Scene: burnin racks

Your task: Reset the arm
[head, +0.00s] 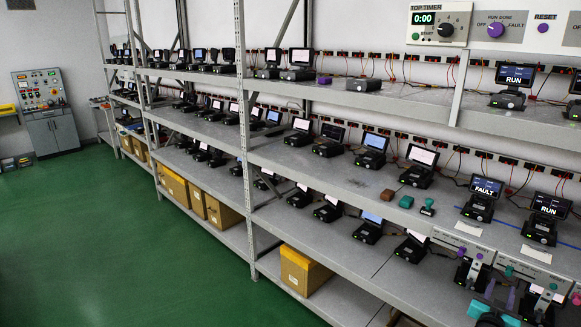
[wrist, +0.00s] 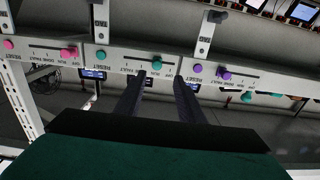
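My gripper (wrist: 159,78) shows in the wrist view as two dark fingers reaching up from a dark palm. The fingers are well apart, with nothing between them. Their tips lie over the rack's shelf-edge control strip, near a teal knob (wrist: 157,62). Whether a tip touches the strip cannot be told.
The strip carries pink knobs (wrist: 68,52) and purple knobs (wrist: 197,69) beside the teal ones. Shelves hold several small screen units, including one reading FAULT (head: 485,189) and one reading RUN (head: 550,206). Green floor (head: 120,240) is clear at left. A control console (head: 46,108) stands far left.

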